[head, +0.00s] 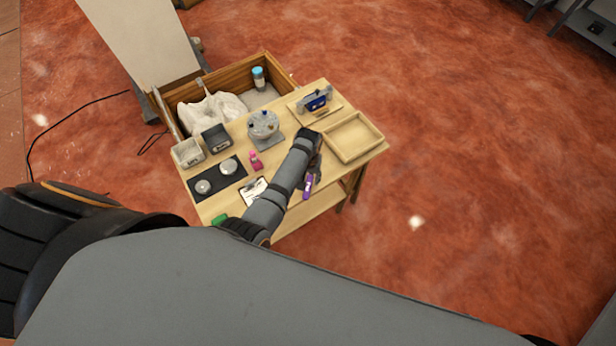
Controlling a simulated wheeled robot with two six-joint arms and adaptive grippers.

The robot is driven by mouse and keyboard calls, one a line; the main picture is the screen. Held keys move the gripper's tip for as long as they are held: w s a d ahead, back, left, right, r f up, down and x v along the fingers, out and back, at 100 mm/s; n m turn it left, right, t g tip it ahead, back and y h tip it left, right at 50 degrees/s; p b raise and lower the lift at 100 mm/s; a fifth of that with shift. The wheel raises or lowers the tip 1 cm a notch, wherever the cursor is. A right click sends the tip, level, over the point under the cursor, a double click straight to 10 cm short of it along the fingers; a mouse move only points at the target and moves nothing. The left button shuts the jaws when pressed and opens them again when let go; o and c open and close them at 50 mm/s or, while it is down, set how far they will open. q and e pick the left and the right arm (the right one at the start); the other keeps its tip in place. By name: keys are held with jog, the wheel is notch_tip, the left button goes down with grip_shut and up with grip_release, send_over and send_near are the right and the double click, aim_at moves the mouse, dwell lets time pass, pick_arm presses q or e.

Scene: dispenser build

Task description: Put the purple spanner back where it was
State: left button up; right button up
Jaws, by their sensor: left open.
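The purple spanner (308,186) is small in the head view, near the front right part of the wooden table (327,205). My left arm reaches over the table from the lower middle. Its gripper (312,174) is at the far end of the arm, pointing down, just above or beside the spanner. The jaws are open, but the wrist and forearm hide most of them. I cannot tell whether they touch the spanner. My right gripper is not in view.
A wooden tray (379,137) lies to the right and a blue device (317,102) stands behind. A wooden crate (225,76) stands behind the table.

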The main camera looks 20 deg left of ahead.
pick_arm(q)
notch_tip(320, 180, up, 8)
jog(key=p, duration=0.2)
jog(key=shift+p, duration=0.35)
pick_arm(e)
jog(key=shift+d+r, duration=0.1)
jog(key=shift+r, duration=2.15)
